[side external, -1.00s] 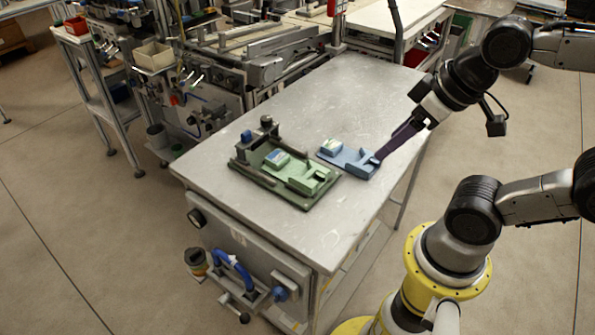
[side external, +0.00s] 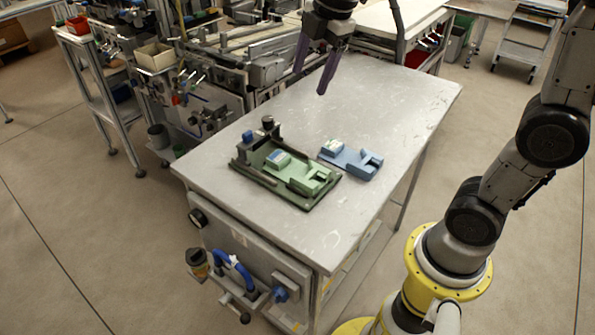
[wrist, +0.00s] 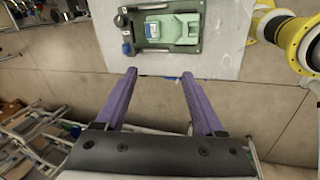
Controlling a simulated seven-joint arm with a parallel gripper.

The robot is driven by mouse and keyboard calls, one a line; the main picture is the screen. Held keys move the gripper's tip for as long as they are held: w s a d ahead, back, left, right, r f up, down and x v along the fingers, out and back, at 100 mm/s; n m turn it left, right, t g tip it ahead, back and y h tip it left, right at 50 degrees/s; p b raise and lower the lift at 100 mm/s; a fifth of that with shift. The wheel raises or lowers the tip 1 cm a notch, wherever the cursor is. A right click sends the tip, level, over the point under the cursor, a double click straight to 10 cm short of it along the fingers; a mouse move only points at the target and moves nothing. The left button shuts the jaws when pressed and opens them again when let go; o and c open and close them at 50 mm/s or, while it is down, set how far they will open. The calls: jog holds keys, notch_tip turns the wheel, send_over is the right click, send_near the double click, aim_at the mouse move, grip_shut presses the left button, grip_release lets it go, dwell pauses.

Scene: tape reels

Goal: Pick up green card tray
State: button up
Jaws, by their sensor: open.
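The green card tray (side external: 309,178) sits in a dark green fixture (side external: 302,204) on the metal table. In the wrist view the tray (wrist: 181,29) lies at the top of the picture, inside the fixture, beyond the fingertips. My gripper (side external: 309,82) has two purple fingers, spread apart and empty, high over the far part of the table, well away from the tray. In the wrist view my gripper (wrist: 159,75) shows the same gap, with nothing between the fingers.
A blue tray (side external: 352,159) lies on the table just right of the fixture, apart from it. The fixture has an upright clamp with a dark knob (side external: 267,122) at its left. The metal table (side external: 390,110) is bare at the right and back.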

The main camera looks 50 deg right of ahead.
jog(key=w+d+f+n+g, duration=0.1)
jog(key=w+f+n, duration=0.1)
jog(key=w+f, duration=0.35)
jog(key=g, duration=0.2)
send_over(279, 156)
notch_tip(279, 156, down, 16)
jog(key=shift+s, duration=0.15)
jog(key=shift+a+f, duration=0.1)
jog(key=shift+f, duration=2.8)
grip_shut()
